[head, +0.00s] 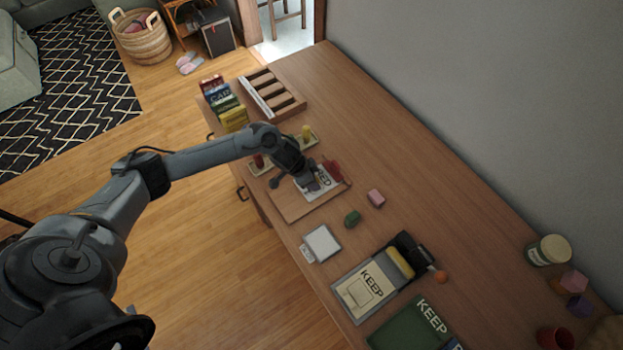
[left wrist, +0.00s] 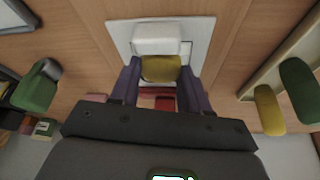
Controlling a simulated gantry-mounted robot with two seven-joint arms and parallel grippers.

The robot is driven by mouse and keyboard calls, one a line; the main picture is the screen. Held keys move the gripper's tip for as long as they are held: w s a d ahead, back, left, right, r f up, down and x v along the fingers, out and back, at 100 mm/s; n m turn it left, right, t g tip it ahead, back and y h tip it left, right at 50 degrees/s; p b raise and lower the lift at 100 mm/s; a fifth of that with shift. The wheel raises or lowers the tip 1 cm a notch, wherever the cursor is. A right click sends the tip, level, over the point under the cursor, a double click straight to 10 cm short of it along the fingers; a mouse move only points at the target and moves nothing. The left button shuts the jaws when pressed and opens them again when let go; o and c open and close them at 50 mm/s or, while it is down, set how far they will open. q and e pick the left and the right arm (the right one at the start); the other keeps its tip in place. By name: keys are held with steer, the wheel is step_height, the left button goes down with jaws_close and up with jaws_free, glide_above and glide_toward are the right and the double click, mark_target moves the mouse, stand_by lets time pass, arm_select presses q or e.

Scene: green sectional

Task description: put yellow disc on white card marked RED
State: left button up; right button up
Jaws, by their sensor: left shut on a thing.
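In the left wrist view the gripper (left wrist: 164,84) is shut on a yellow rounded piece (left wrist: 160,68), which I take as the yellow disc. A white block-like thing (left wrist: 157,40) is just beyond it, over the pale card (left wrist: 120,34). I cannot tell whether the yellow piece touches the card. No word RED is legible in either view. My right gripper is not in view.
A rack with a yellow peg (head: 306,131) stands behind the gripper. A red piece (head: 332,169) is close beside it. A pink block (head: 376,198), a green block (head: 352,218) and a white square pad (head: 322,243) lie nearer.

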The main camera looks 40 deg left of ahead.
arm_select(q)
steer(key=shift+f, duration=0.2)
steer(key=shift+f, duration=0.1)
steer(key=o, duration=1)
